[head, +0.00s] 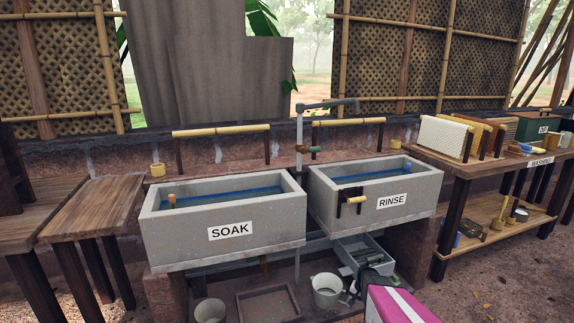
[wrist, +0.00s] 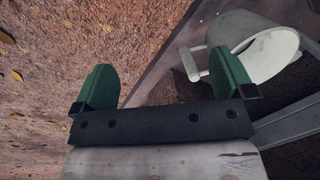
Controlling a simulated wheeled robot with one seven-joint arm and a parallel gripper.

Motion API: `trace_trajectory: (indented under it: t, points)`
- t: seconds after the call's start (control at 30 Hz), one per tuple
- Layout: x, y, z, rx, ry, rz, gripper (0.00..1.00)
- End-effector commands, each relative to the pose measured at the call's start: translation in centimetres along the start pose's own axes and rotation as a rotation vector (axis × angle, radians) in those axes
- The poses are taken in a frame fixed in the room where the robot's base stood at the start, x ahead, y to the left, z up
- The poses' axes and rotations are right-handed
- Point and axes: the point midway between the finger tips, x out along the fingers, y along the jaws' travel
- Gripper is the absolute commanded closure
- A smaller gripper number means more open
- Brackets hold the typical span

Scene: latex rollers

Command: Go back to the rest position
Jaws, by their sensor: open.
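My gripper (wrist: 162,60) shows in the wrist view with its two green fingers spread apart. Nothing is held between them. Brown, gritty ground lies beyond the fingers. A pale bucket (wrist: 262,55) with a handle is close by the right finger in that picture; I cannot tell whether they touch. In the head view, a pale bucket (head: 326,290) stands low under the sinks, near the bottom edge. The gripper's fingers cannot be made out clearly in the head view.
The SOAK sink (head: 222,250) and RINSE sink (head: 415,206) stand side by side, with water inside. A wooden table (head: 110,210) is left; a shelved bench (head: 480,165) with boards is right. A grey crate (head: 345,258) sits below. Open ground lies at lower right.

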Motion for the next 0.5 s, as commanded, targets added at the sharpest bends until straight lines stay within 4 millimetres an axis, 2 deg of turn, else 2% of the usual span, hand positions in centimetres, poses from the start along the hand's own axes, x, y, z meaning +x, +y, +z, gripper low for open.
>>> trace_trajectory:
  t: [0.03, 0.37, 0.5]
  points:
    - [0.0, 0.0, 0.0, 0.000, 0.000, 0.000, 0.00]
    - [-4.7, -1.8, 2.6, -0.070, -0.004, 0.013, 0.00]
    - [-7.7, -2.9, 4.4, -0.116, -0.007, 0.021, 0.00]
